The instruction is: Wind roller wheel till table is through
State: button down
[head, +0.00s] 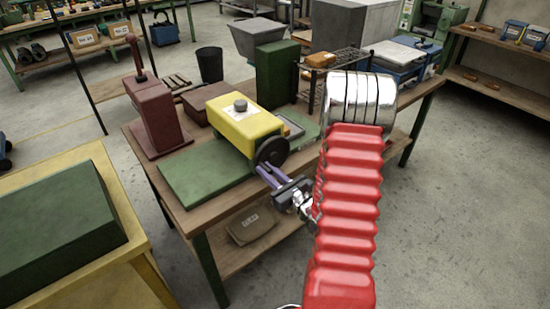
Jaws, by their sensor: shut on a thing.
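The roller machine (232,122) has a yellow housing with a grey knob on top and stands on the wooden bench. Its flat green table (195,178) runs under the housing. Most of the table sticks out on the left, and a shorter green part shows on the right. The black roller wheel (272,149) is on the housing's near right side. My gripper (264,172), with purple fingers, is shut at the wheel's lower edge. The fingers hide which part of the wheel is between them.
A maroon press (155,112) with a lever stands left of the roller machine. A tall green block (277,72) and a black wire rack (343,62) stand behind it. A yellow bench (85,163) with a green slab is at the near left. Grey floor is clear at right.

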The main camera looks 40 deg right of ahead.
jog(key=shift+a, duration=0.2)
jog(key=shift+d+r, duration=0.2)
jog(key=shift+r, duration=0.95)
jog(key=shift+w, duration=0.1)
jog(key=c, duration=0.6)
grip_release()
jog(key=shift+d, duration=0.15)
jog(key=shift+o, duration=0.2)
jog(key=s, duration=0.9)
jog(key=shift+d, duration=0.15)
dwell(0.5)
